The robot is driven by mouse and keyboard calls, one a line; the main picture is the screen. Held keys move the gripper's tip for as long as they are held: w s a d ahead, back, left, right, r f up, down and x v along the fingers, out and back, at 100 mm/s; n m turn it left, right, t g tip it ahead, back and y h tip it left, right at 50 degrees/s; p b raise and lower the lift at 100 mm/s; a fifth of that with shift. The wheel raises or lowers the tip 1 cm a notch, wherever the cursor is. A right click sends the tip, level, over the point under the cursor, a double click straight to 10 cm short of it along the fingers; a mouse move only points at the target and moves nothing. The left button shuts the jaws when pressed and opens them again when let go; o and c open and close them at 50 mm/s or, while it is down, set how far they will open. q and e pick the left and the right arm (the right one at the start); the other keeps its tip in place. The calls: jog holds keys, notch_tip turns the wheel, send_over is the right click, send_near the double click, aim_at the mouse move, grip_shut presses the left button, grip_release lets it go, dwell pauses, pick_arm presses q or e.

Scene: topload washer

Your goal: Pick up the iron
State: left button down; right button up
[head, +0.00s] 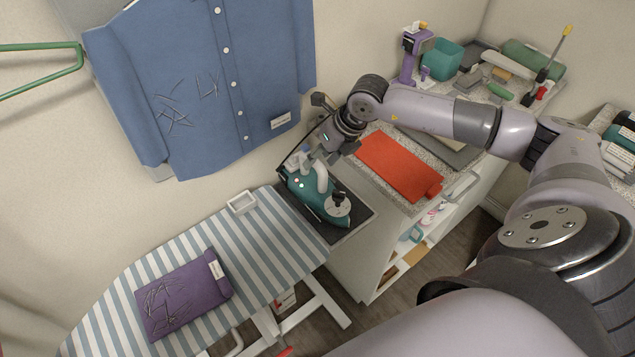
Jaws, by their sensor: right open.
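The teal iron (316,196) with a white handle rests on a dark pad (352,211) at the right end of the striped ironing board (258,248). My right gripper (305,158) is open just above and behind the iron's rear end, pointing down toward it. The iron's handle stands clear in front of the gripper. Whether a fingertip touches the iron cannot be told. My left gripper does not show.
A folded purple cloth (184,293) and a small white dish (242,203) lie on the board. A blue shirt (205,75) hangs behind. A red cloth (398,166) lies on the speckled counter, with a teal bin (442,59) and bottles farther back.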

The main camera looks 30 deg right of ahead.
aim_at(318, 161)
jog(key=shift+p+x, duration=0.35)
jog(key=shift+x, duration=1.15)
jog(key=shift+c, duration=0.2)
grip_shut()
jog(key=shift+w+d+r, duration=0.1)
jog(key=shift+r, duration=0.05)
